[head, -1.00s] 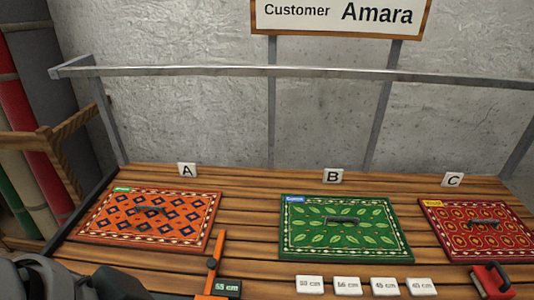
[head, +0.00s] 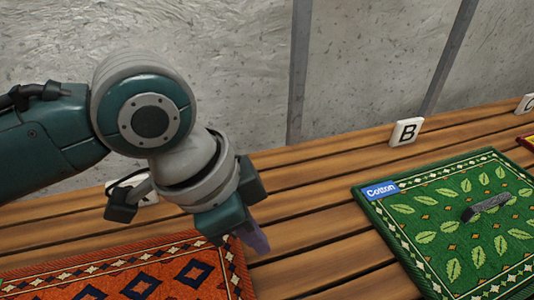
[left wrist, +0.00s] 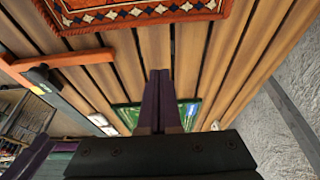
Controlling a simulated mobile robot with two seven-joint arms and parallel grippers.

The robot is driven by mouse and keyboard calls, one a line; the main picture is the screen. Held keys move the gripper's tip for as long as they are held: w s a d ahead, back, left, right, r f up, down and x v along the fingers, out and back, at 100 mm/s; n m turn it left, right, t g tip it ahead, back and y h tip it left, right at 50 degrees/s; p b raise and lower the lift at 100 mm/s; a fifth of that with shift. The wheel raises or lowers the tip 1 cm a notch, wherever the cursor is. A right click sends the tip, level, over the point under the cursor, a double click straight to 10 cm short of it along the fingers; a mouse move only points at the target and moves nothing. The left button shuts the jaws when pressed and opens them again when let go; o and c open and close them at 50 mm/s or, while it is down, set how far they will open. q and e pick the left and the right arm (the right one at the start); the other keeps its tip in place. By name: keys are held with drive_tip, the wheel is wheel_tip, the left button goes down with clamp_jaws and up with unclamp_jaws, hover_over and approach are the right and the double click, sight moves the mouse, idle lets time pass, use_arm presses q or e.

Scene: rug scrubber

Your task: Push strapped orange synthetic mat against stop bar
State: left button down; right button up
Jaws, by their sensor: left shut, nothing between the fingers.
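The orange mat (head: 140,275) with blue diamonds and a patterned border lies at the lower left in the head view. Only its far right part shows; its strap is out of view. In the left wrist view the mat (left wrist: 150,12) is at the top edge. My left gripper (head: 254,240), with purple fingers, points down by the mat's far right corner. It is shut and empty. In the left wrist view its fingertips (left wrist: 158,76) are together, over bare slats and apart from the mat.
A green mat (head: 455,215) with a blue Cotton label and a dark handle lies to the right. Bare wooden slats (head: 320,235) lie between the mats. An orange bar (left wrist: 60,59) shows in the left wrist view.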

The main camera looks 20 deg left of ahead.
sight(287, 274)
use_arm(q)
drive_tip(key=b+x, duration=0.3)
drive_tip(key=x, duration=0.7)
drive_tip(key=shift+s+d+f, duration=0.1)
drive_tip(key=shift+d+f, duration=0.05)
drive_tip(key=shift+d, duration=0.05)
drive_tip(key=a+p, duration=0.1)
drive_tip(key=s+a+p, duration=0.1)
drive_tip(key=shift+s+a, duration=0.35)
drive_tip(key=shift+a, duration=0.05)
drive_tip(key=shift+s+a, duration=0.2)
drive_tip(key=shift+a, duration=0.1)
